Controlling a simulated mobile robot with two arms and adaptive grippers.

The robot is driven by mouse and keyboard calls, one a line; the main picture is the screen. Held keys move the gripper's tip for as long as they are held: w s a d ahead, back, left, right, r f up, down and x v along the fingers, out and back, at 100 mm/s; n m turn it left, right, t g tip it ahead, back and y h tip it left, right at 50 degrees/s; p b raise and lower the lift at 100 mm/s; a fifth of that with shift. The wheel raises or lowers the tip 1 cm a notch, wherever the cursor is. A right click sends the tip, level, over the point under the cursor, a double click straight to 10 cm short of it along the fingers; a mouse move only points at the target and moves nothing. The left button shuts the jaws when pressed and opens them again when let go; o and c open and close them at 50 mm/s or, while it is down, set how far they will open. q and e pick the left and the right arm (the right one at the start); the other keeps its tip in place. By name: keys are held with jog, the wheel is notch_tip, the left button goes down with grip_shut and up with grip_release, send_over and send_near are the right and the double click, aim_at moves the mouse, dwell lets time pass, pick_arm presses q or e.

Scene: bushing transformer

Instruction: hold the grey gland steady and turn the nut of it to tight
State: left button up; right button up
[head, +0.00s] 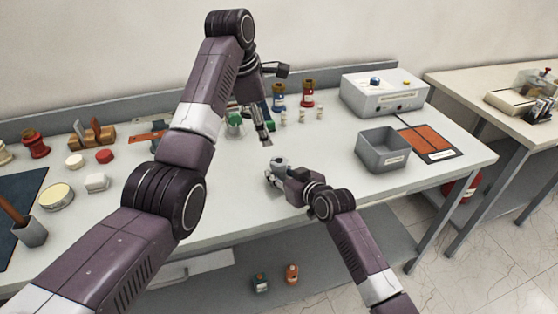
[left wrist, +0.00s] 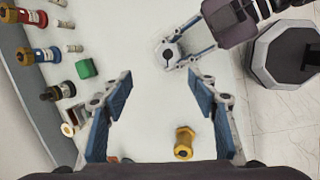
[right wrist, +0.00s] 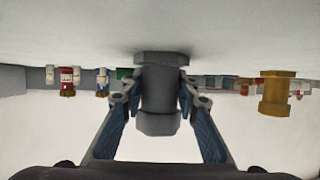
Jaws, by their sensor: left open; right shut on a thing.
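The grey gland (head: 279,162) stands upright on the white bench. My right gripper (head: 273,178) is shut around its body. In the right wrist view the gland (right wrist: 157,92) sits between the two blue-padded fingers (right wrist: 157,105), with one hexagonal part against the bench and another at its free end. In the left wrist view I look down on the gland's end (left wrist: 172,54) in the right fingers. My left gripper (left wrist: 155,85) is open and empty, above the bench and apart from the gland. In the head view my left gripper (head: 264,135) is beyond the gland.
A brass gland (left wrist: 183,143) stands near my left gripper. A green block (left wrist: 86,68) and red (head: 308,94) and blue (head: 279,96) bushings are at the back. A grey bin (head: 383,164) stands to the right, beside an orange pad (head: 428,140). The front bench strip is clear.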

aim_at(279, 161)
pick_arm(q)
jog(key=s+d+m+t+y, duration=0.2)
jog(key=s+d+m+y, duration=0.15)
jog(key=m, duration=1.35)
jog(key=shift+h, duration=0.25)
jog(key=x, duration=1.2)
jog(key=shift+s+d+f, duration=0.2)
jog(key=shift+d+f, duration=0.1)
jog(key=shift+f, duration=0.15)
jog(key=shift+c, duration=0.2)
jog(key=c, duration=1.1)
